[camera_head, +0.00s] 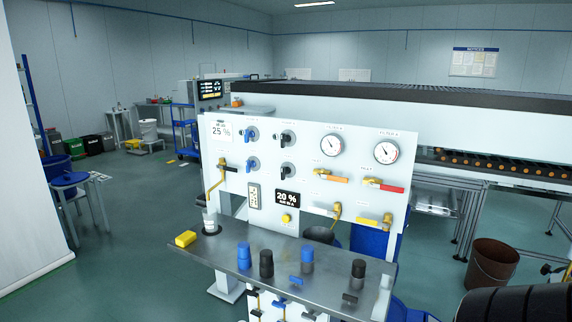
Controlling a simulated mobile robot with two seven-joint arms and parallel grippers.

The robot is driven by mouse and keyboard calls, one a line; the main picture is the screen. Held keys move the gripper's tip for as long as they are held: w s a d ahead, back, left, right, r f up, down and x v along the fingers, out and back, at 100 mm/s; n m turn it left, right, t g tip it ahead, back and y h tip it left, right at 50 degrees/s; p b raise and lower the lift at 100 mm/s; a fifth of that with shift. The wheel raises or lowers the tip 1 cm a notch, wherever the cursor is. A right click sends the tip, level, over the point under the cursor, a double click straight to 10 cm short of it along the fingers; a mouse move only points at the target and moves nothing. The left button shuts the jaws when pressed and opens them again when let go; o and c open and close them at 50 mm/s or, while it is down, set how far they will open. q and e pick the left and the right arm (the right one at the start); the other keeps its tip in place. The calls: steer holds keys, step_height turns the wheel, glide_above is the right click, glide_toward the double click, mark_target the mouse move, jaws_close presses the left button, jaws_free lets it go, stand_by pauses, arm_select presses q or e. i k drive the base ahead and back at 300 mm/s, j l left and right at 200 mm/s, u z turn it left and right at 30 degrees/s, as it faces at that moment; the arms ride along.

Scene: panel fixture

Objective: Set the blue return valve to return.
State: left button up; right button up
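The white panel (225,193) stands upright in the middle of the view, behind a grey metal bench. Two blue-handled knobs, an upper one (250,135) and a lower one (249,163), sit at its upper left. Below the bench's front edge hang small valves, including one with a blue handle (280,303). Another small blue handle (295,281) is at the bench's front edge. The labels are too small to read, so I cannot tell which blue one is the return valve or how it is set. Neither gripper is in view.
The bench (226,259) carries blue and black capped cylinders, a yellow block (186,239) and a white cup (210,222). The panel also has black knobs, gauges and yellow, orange and red levers. A brown bin (492,266) and a dark ribbed object (515,303) are at right.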

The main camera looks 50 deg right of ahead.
mark_target(249, 164)
steer(key=z, duration=1.45)
